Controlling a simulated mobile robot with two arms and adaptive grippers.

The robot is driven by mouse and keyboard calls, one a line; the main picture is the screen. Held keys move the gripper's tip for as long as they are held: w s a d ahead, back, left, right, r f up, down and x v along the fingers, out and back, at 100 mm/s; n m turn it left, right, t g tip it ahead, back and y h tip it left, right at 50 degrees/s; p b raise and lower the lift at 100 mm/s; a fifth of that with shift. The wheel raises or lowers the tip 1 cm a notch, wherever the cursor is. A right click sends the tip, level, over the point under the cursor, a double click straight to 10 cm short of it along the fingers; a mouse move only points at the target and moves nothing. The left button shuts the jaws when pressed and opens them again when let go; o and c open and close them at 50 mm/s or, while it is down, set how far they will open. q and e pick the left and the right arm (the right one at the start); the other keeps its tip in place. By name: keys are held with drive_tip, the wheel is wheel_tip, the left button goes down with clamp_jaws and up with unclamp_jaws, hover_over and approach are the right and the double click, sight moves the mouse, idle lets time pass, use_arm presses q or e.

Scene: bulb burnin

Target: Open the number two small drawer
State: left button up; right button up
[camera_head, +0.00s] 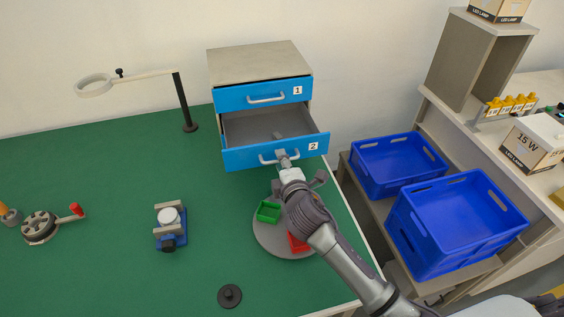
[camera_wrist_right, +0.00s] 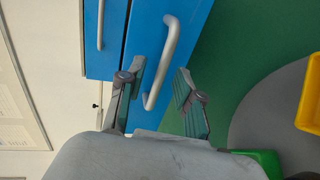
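The small drawer unit (camera_head: 262,62) stands at the back of the green table, with two blue-fronted drawers. The number two drawer (camera_head: 240,158), the lower one, is pulled out and its grey inside shows. The number one drawer (camera_head: 232,99) above is closed. My right gripper (camera_head: 284,158) is at the number two drawer's handle. In the right wrist view, my right gripper (camera_wrist_right: 159,84) has its fingers apart, with the silver handle (camera_wrist_right: 167,58) between them and gaps visible. My left gripper is not in view.
A grey round turntable (camera_head: 268,243) with a green bin (camera_head: 268,211) and a red bin (camera_head: 298,244) lies below my right arm. A blue vise (camera_head: 170,238) and a magnifier lamp (camera_head: 184,105) stand left. Blue crates (camera_head: 398,165) sit on the right shelf.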

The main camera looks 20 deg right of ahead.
drive_tip(key=v, duration=1.2)
idle(0.5)
